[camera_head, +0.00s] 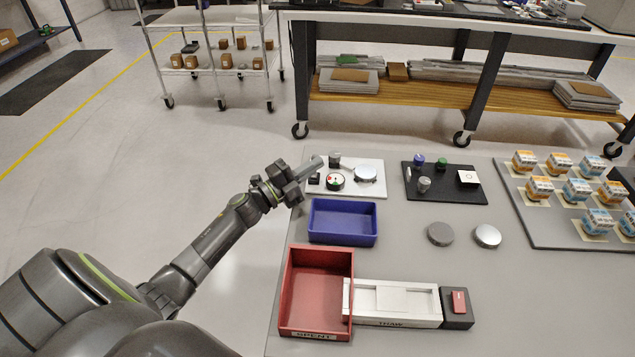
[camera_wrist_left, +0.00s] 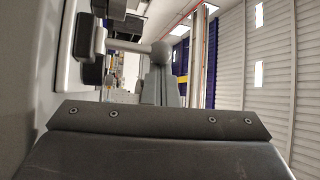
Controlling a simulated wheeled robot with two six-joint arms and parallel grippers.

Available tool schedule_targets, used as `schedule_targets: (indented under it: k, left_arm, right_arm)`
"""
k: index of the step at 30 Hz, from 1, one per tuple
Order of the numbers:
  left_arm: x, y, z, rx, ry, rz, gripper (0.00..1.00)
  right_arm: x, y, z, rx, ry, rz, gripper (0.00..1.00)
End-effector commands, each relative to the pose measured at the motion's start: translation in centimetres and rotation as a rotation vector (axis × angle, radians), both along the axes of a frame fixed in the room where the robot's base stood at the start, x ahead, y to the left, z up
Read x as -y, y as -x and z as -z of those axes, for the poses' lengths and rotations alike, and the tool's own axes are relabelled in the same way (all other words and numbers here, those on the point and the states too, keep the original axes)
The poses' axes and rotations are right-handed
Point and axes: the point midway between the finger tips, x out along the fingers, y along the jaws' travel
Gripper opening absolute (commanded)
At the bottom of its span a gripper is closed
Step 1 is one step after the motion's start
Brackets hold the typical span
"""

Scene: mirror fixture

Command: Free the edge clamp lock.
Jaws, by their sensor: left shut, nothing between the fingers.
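The white mirror fixture plate (camera_head: 372,190) lies at the table's far left. It carries a round mirror (camera_head: 366,173), a dial with red and green marks (camera_head: 335,182), a dark knob (camera_head: 334,160) and a small black block (camera_head: 314,179) near its left edge. My left gripper (camera_head: 318,162) is shut and empty, reaching over that left edge. In the left wrist view its pale fingers (camera_wrist_left: 162,88) point ahead, and a ball-ended rod (camera_wrist_left: 145,47) beside a black block (camera_wrist_left: 92,38) crosses near their tips. I cannot tell whether they touch, or the lock's state.
A blue bin (camera_head: 343,238) and a red bin (camera_head: 318,328) stand nearer, beside a white slide unit (camera_head: 400,318). A black tray (camera_head: 450,195) with knobs, two loose discs (camera_head: 440,234) and a mat of small boxes (camera_head: 558,235) lie right. The grey tabletop (camera_head: 540,305) is clear at front right.

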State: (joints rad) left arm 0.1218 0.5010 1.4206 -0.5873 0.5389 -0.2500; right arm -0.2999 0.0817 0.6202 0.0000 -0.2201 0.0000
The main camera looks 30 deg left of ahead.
Motion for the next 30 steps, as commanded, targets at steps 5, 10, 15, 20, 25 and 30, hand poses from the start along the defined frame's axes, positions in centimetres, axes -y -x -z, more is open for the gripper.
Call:
schedule_targets:
  k: [5,10,15,20,25,30]
  left_arm:
    - [-0.7,0.3,0.7,0.047,0.095,-0.001,0.00]
    - [-1.1,0.5,0.5,0.044,0.092,-0.002,0.00]
    - [-1.1,0.5,0.2,0.044,0.093,-0.001,0.00]
    - [-1.2,0.8,0.4,0.043,0.092,-0.001,0.00]
    - [-2.1,2.7,1.3,0.041,0.090,-0.001,0.00]
    - [-3.7,6.1,2.6,0.039,0.091,-0.001,0.00]
  right_arm:
    - [0.0,0.0,3.0,0.000,0.000,0.000,0.36]
    - [0.0,0.1,3.9,-0.002,0.000,0.000,0.36]
    - [-0.1,-0.2,3.5,-0.002,-0.001,0.001,0.36]
    - [-0.2,-0.2,3.6,-0.001,-0.002,0.001,0.36]
    - [-0.1,-0.5,4.1,0.000,-0.002,0.001,0.36]
    - [-0.1,-1.2,4.6,0.001,-0.001,0.001,0.36]
